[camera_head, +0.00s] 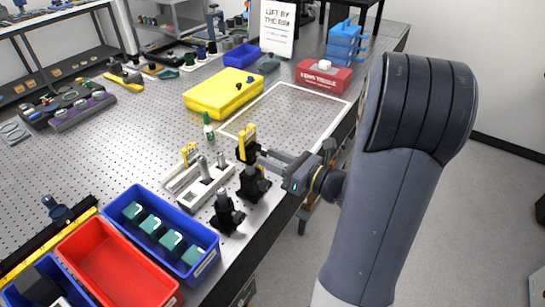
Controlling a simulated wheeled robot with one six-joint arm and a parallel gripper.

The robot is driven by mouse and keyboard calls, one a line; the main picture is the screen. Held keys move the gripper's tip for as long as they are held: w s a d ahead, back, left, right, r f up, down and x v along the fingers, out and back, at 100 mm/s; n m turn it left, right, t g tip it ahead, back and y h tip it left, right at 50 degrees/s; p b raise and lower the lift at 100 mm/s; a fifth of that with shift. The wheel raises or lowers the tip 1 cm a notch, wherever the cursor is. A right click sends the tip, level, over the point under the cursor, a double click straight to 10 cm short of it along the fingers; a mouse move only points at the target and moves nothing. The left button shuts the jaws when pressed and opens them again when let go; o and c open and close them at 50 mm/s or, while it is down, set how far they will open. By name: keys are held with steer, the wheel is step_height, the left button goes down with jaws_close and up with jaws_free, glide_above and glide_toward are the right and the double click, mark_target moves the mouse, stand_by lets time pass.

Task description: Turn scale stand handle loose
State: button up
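My gripper (268,158) reaches in from the right at the bench's front edge. Its fingertips are at or very close to a dark upright stand (253,184) with a black base and a yellow upper part (248,137). This looks like the scale stand, but I cannot make out its handle for certain. I cannot tell whether the fingers touch it, or whether they are open or shut. A second, shorter black stand (227,214) is just to the lower left.
A pale metal fixture (185,186) stands left of the stands. A green bottle (208,131), yellow case (224,96) and red box (323,75) are behind. Blue (207,267) and red (72,245) bins are in front. The white-outlined bench area (295,120) is clear.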

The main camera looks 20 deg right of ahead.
steer(key=shift+c, duration=0.2)
jaws_close()
stand_by(0.4)
steer(key=shift+a+n+b, duration=0.1)
steer(key=shift+n+b, duration=0.8)
steer(key=shift+b, duration=0.15)
steer(key=shift+o, duration=0.2)
jaws_free()
